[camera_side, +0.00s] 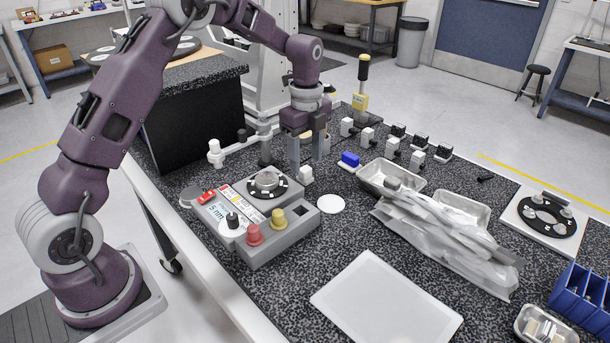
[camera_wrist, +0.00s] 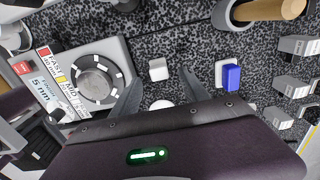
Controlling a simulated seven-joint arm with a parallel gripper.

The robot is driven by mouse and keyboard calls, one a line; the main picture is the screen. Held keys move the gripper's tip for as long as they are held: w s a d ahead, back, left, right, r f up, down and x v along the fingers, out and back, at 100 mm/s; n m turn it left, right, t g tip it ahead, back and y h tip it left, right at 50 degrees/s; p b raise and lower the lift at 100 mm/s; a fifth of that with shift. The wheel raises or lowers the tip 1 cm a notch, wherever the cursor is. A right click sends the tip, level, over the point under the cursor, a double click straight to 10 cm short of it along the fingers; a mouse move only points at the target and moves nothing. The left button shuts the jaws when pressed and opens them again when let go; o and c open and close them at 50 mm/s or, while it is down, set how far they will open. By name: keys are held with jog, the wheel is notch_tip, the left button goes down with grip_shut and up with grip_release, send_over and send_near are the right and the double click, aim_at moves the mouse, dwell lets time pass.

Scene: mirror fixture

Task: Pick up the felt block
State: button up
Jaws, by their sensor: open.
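A small white block (camera_side: 306,174), which I take to be the felt block, stands on the speckled black table just right of the grey control box. My gripper (camera_side: 306,160) is open, pointing down, with its fingers close above and behind this block in the side view. In the wrist view the white block (camera_wrist: 158,69) shows between and slightly beyond the two fingertips (camera_wrist: 160,78). Nothing is held. The exact height of the fingertips over the block is hard to tell.
The control box (camera_side: 262,220) with dial and knobs is close on the left. A blue block (camera_side: 350,159) lies to the right, near metal trays (camera_side: 391,176) and small mounts. A white disc (camera_side: 331,204) lies in front.

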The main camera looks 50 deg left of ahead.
aim_at(305, 168)
notch_tip(305, 168, down, 4)
jog(key=shift+a+f, duration=0.1)
jog(key=shift+f, duration=0.05)
grip_shut()
notch_tip(305, 168, up, 10)
jog(key=shift+r, duration=0.1)
dwell(0.4)
